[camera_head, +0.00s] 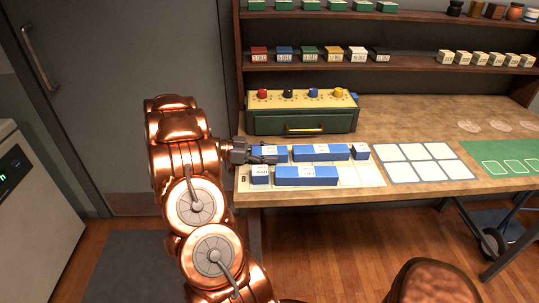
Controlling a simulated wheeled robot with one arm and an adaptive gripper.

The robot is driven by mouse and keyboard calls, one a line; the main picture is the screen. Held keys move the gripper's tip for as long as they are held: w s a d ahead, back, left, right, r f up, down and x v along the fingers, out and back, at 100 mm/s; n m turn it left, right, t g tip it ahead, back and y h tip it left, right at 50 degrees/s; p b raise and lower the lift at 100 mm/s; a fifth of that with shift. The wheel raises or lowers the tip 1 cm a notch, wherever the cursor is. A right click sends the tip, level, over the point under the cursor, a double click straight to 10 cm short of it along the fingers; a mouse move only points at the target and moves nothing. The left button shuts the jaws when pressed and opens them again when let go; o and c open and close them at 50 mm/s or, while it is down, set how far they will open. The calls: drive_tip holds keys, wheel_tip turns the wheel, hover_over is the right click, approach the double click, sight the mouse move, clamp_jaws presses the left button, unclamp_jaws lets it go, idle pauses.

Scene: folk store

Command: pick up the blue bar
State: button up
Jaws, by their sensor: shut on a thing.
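Several blue bars and blocks with white labels lie on a pale mat (368,178) on the wooden counter. My gripper (264,155) is at the left end of the back row, shut on a blue bar (271,150). My fingers cover part of this bar, and I cannot tell whether it is lifted off the mat. A longer blue bar (320,152) lies to its right, with a short blue block (361,152) beyond. In the front row are a short blue block (260,174) and a long blue bar (306,175).
A green box with coloured knobs (300,121) stands just behind the bars. A white grid card (423,162) and a green mat (510,166) lie to the right. Shelves with small boxes (320,54) rise behind. Bare counter (408,130) shows right of the green box.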

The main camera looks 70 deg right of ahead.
drive_tip(key=shift+r, duration=0.1)
drive_tip(key=shift+r, duration=0.45)
drive_tip(key=shift+w+a+r, duration=0.15)
drive_tip(key=shift+w, duration=0.25)
drive_tip(key=f+p+v, duration=0.2)
drive_tip(key=p+v, duration=0.2)
drive_tip(key=v, duration=1.3)
drive_tip(key=shift+w+f, duration=0.2)
drive_tip(key=shift+f, duration=0.05)
